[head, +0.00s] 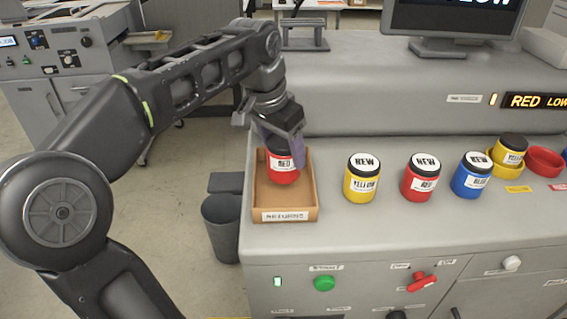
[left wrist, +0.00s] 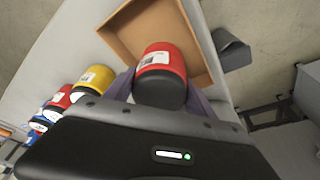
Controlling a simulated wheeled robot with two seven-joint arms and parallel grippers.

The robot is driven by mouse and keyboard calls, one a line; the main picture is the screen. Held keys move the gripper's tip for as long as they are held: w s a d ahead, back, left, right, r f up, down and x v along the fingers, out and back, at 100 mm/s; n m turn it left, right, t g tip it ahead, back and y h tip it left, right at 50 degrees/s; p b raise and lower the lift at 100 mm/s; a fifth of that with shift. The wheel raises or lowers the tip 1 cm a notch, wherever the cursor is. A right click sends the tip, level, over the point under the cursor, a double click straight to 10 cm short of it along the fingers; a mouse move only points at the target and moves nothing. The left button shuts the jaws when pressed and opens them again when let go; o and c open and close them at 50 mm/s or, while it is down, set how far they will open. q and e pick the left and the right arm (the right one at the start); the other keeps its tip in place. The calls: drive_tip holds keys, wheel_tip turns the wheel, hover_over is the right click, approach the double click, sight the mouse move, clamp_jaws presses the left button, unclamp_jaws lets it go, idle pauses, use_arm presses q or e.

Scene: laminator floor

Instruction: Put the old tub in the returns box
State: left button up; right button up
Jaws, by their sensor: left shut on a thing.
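My left gripper (head: 284,144) is shut on a red tub (head: 283,172) with a black lid and a white label. The tub is upright over the brown, open-topped returns box (head: 307,200) at the left end of the grey counter. In the left wrist view the red tub (left wrist: 161,66) sits between the fingers, in front of the box (left wrist: 122,33). I cannot tell whether the tub touches the box floor. The box holds nothing else that I can see. My right gripper is not in view.
Yellow (head: 362,178), red (head: 420,178) and blue (head: 472,175) tubs with white "NEW" lids stand right of the box. Farther right, a yellow tub (head: 511,150) sits in a yellow ring beside an empty red ring (head: 545,161). A dark bin (head: 221,225) stands left of the counter.

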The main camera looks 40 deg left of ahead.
sight(284, 164)
use_arm(q)
wheel_tip(284, 164, down, 3)
drive_tip(key=shift+f, duration=0.4)
drive_tip(key=shift+f, duration=0.2)
drive_tip(key=o, duration=1.5)
drive_tip(key=shift+r, duration=0.1)
